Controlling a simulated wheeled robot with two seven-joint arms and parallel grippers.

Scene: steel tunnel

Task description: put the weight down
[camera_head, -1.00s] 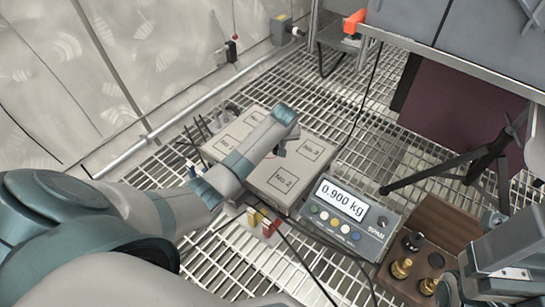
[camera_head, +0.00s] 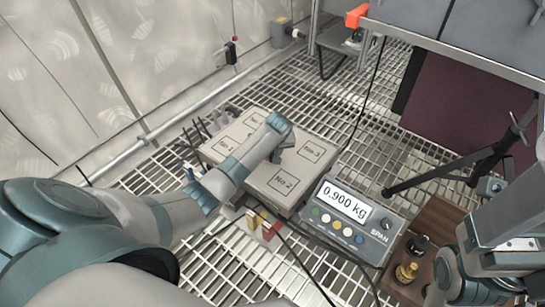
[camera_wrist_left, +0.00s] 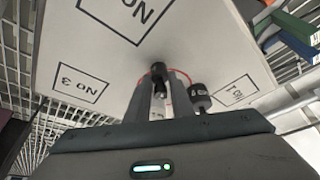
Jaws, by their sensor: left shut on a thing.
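The weighing platform (camera_head: 268,196) is a grey plate with marked squares such as No 2 and No 3; it also fills the wrist view (camera_wrist_left: 112,62). My left gripper (camera_head: 279,155) reaches over its middle, pointing down. In the left wrist view the fingers (camera_wrist_left: 160,88) are shut on a small dark-topped weight (camera_wrist_left: 158,72). Whether its base touches the plate is hidden. A second dark weight (camera_wrist_left: 199,97) shows just right of the fingers, near square No 1. The display (camera_head: 346,205) reads 0.900 kg. My right gripper (camera_head: 487,290) is partly in view at the lower right; its fingertips are unclear.
A wooden box (camera_head: 437,222) at the right holds a brass weight (camera_head: 406,272) and a dark one (camera_head: 418,244), partly behind my right arm. Cables, a tripod (camera_head: 450,175) and small coloured blocks (camera_head: 262,222) surround the platform on the grating.

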